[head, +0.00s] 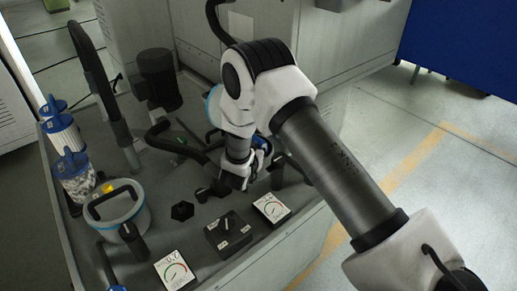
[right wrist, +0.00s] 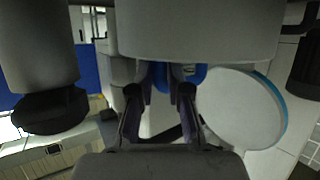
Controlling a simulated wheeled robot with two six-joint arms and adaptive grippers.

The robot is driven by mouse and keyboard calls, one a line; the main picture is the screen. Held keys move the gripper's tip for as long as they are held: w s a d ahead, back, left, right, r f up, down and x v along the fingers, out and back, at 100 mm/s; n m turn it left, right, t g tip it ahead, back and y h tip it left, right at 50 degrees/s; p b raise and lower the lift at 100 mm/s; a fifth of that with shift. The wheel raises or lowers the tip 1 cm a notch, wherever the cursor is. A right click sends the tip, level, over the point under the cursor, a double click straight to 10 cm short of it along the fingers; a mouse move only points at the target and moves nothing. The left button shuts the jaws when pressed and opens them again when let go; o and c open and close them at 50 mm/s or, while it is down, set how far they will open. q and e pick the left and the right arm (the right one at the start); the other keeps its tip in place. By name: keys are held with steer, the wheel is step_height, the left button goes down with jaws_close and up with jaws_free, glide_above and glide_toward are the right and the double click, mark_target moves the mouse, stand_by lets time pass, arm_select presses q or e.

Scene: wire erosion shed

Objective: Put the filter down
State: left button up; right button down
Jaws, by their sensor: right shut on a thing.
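My right gripper (head: 238,182) is low over the machine top, right of the middle, with its fingers pointing down. The right wrist view shows its two dark fingers (right wrist: 159,108) with a gap between them and something blue (right wrist: 172,76) beyond. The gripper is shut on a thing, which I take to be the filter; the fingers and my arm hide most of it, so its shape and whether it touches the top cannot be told. Similar white filter cartridges with blue caps, an upper one (head: 64,136) and a lower one (head: 76,178), stand at the left. My left gripper is not in view.
A lidded pot (head: 122,212) with a black handle stands at the left. A selector box (head: 228,234) and two gauges, left (head: 174,271) and right (head: 271,208), line the front. A black motor (head: 159,80) stands behind. A white disc with a blue rim (right wrist: 238,108) is beside the gripper.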

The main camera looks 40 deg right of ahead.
steer(key=shift+w+f, duration=0.1)
steer(key=shift+f, duration=0.4)
steer(key=c, duration=1.1)
jaws_free()
steer(key=shift+r, duration=0.35)
steer(key=v, duration=1.2)
steer(key=shift+r+p, duration=0.3)
steer(key=shift+p, duration=0.05)
